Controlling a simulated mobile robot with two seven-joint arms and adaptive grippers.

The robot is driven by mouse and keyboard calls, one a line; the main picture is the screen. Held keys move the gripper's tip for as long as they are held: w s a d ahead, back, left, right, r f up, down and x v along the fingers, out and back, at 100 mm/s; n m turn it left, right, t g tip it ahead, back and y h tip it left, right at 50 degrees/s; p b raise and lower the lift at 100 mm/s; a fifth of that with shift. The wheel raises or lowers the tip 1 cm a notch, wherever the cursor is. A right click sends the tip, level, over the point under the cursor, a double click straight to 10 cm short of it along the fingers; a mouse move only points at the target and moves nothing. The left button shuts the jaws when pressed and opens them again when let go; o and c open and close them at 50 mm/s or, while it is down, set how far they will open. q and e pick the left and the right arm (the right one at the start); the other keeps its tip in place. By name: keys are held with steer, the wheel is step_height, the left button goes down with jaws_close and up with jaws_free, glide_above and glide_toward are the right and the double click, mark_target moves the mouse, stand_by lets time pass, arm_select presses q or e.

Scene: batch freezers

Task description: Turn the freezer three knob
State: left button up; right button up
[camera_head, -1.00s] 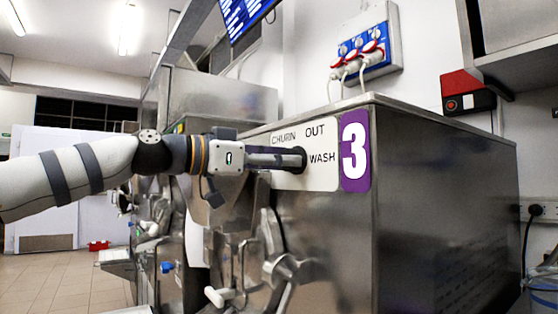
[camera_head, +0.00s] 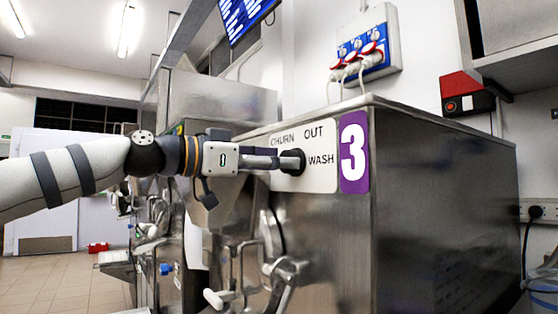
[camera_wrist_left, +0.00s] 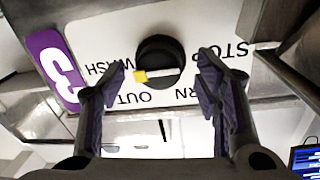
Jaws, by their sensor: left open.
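The freezer three knob (camera_head: 292,163) is a round black dial on a white label plate (camera_head: 318,181), beside a purple "3" sign (camera_head: 354,152). In the left wrist view the knob (camera_wrist_left: 160,50) has a pale bar with a yellow end at lower left, pointing between the upside-down words WASH and OUT. My left gripper (camera_head: 278,161) points at the knob from the left. In the left wrist view my left gripper (camera_wrist_left: 161,70) is open, with a finger on each side of the knob and visible gaps. Contact cannot be told. My right gripper is not in view.
The steel freezer body (camera_head: 440,215) fills the right side. Levers and a handle (camera_head: 285,275) stick out below my gripper. A red and black switch box (camera_head: 467,98) and a blue socket panel (camera_head: 362,55) are on the wall. Open floor lies at the far left.

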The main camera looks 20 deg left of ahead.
arm_select(q)
steer(key=v, duration=1.1)
steer(key=shift+s, duration=0.1)
